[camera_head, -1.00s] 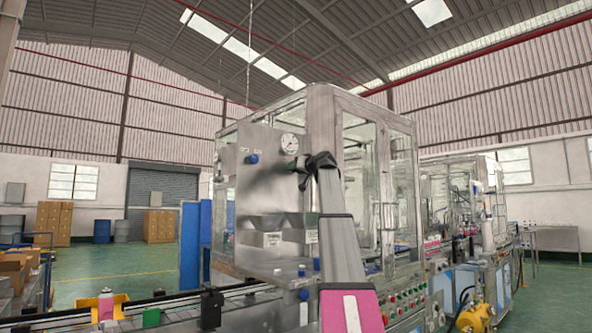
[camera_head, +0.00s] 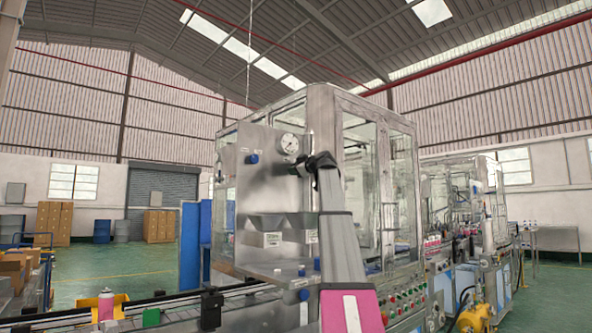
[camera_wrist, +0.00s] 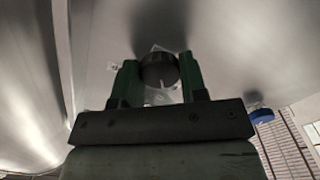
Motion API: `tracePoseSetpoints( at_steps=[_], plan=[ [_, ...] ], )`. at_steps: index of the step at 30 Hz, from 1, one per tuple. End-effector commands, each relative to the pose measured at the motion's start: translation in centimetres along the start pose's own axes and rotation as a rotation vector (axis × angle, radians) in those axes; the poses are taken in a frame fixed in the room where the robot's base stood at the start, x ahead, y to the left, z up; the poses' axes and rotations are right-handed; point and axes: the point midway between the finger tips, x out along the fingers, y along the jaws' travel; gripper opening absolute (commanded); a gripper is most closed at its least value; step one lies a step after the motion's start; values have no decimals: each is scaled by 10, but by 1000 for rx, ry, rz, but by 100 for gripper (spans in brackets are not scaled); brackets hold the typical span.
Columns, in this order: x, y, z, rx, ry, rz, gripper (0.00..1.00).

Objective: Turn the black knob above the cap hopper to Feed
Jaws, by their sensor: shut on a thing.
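The black knob (camera_wrist: 159,70) sits on the steel panel (camera_wrist: 230,50) in the wrist view, between the two green fingers of my gripper (camera_wrist: 156,82). The fingers are shut on its sides. A pale mark on the knob points down in the wrist picture. White labels lie partly hidden around it, and I cannot read them. In the head view my gripper (camera_head: 299,168) is at the panel below the pressure gauge (camera_head: 289,143), and it hides the knob there. The cap hopper (camera_head: 270,222) is the grey trough lower on the panel.
A blue knob (camera_head: 252,158) is on the panel to the left; it also shows at the right in the wrist view (camera_wrist: 262,114). The glazed machine cabinet (camera_head: 375,180) stands right of the panel. A conveyor with a pink can (camera_head: 106,306) runs below.

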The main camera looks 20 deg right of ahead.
Motion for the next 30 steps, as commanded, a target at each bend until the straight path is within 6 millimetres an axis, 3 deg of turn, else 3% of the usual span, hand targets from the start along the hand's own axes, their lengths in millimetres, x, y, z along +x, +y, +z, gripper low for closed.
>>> tracePoseSetpoints(
  at_steps=[9, 25, 26, 27, 28, 30],
  plan=[
    [0, -1, 0, -116, -1, -1, 16],
    [0, -1, 0, -138, -1, -1, 16],
    [0, -1, 0, -138, -1, -1, 46],
    [0, -1, 0, -138, -1, -1, 59],
    [0, -1, 0, -138, -1, -1, 65],
    [0, -1, 0, -137, -1, -1, 65]
  ],
)
